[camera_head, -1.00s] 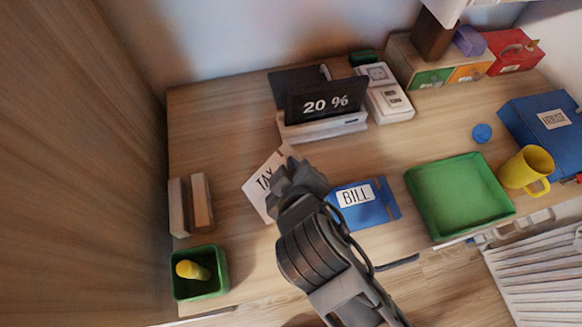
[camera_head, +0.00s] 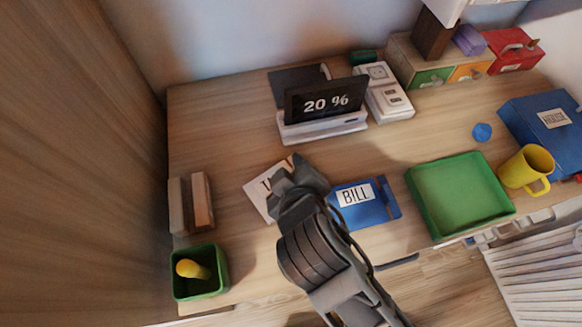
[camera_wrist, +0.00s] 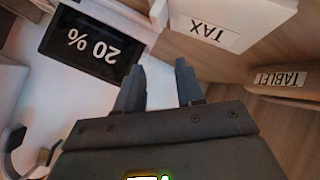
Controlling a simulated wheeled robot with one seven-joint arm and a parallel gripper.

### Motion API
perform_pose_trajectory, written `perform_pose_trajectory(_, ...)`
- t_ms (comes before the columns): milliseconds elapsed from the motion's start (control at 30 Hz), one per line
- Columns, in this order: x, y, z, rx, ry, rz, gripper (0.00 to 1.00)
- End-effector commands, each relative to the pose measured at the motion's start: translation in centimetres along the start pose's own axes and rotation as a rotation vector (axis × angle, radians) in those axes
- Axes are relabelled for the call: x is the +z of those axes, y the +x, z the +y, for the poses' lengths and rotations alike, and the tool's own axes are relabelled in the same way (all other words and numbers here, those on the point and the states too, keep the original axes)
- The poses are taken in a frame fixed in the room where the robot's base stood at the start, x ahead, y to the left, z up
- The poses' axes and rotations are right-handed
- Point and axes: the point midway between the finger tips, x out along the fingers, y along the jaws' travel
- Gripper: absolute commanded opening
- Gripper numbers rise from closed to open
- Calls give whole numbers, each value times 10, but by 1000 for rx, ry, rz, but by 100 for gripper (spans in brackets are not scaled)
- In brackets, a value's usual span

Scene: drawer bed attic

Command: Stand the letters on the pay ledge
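The white TAX letter (camera_head: 258,199) is beside my gripper on the desk's left half, partly covered by it. In the wrist view the TAX letter (camera_wrist: 245,17) is beyond the fingertips, up and to the right. The blue BILL letter (camera_head: 371,212) lies on the desk right of my gripper. My gripper (camera_head: 300,170) is over the desk; its fingers (camera_wrist: 160,75) are apart with nothing visible between them. A dark tablet reading "20 %" (camera_head: 327,103) stands on a white ledge-like base (camera_head: 322,129); I cannot tell if this is the pay ledge. The tablet (camera_wrist: 91,42) also shows in the wrist view.
A green tray (camera_head: 460,195), yellow mug (camera_head: 526,169) and blue HOUSE box (camera_head: 545,115) are on the right. A wooden slotted holder (camera_head: 201,203) and green pot (camera_head: 205,290) are left. A wooden piece marked TABLET (camera_wrist: 280,78) shows in the wrist view. A white device (camera_head: 389,105) is behind.

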Motion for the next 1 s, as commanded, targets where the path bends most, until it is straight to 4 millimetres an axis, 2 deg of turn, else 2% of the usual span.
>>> perform_pose_trajectory(167, -1, -20, 1, 1, 0, 2, 38)
perform_pose_trajectory(400, 0, -70, 0, 0, 1, 2, 38)
perform_pose_trajectory(600, 0, -103, 0, -1, 0, 1, 38)
perform_pose_trajectory(800, -1, -119, 0, 0, 0, 1, 38)
perform_pose_trajectory(1000, -1, -121, 0, 0, 0, 0, 38)
